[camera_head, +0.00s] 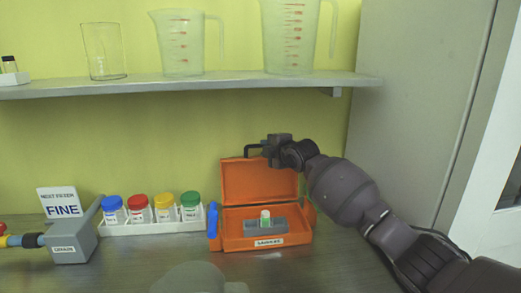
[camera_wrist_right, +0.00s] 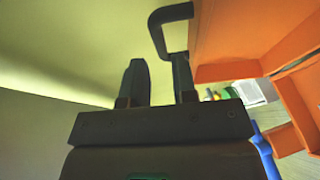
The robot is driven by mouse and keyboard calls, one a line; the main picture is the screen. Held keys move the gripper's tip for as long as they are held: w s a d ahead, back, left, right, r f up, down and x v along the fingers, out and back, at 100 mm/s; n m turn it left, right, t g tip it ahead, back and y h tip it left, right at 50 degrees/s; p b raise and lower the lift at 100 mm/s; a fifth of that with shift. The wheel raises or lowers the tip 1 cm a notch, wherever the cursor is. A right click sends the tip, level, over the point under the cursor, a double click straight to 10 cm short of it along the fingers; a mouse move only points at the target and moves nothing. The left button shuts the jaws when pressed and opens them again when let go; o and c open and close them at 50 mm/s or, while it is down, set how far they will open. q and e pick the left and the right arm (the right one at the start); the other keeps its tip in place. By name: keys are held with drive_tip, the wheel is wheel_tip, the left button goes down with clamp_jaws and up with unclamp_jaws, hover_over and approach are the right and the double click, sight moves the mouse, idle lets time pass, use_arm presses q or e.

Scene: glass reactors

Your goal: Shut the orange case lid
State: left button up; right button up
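The orange case (camera_head: 235,243) stands on the bench with its lid (camera_head: 245,183) raised about upright at the back. A black handle (camera_head: 252,149) sticks out at the lid's top edge. My right gripper (camera_head: 270,147) is at the top of the lid, close beside the handle. In the right wrist view, its two fingers (camera_wrist_right: 160,82) are apart with nothing seen between them. The handle (camera_wrist_right: 158,35) is just beyond the right-hand finger there; whether they touch is unclear. The orange lid (camera_wrist_right: 225,35) fills the upper right of that view. My left gripper is not in view.
Inside the case a grey holder (camera_head: 279,228) carries a small green vial (camera_head: 265,218). A blue part (camera_head: 213,222) is at the case's left side. A white rack (camera_head: 150,229) of several capped jars stands to the left. A shelf (camera_head: 230,80) with beakers hangs above.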

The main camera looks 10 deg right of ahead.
sight(259, 147)
drive_tip(key=b+x, duration=0.1)
drive_tip(key=x, duration=0.2)
drive_tip(key=shift+w+f, duration=0.1)
drive_tip(key=shift+f, duration=0.1)
drive_tip(key=shift+w+a, duration=0.25)
drive_tip(key=shift+w, duration=0.25)
clamp_jaws()
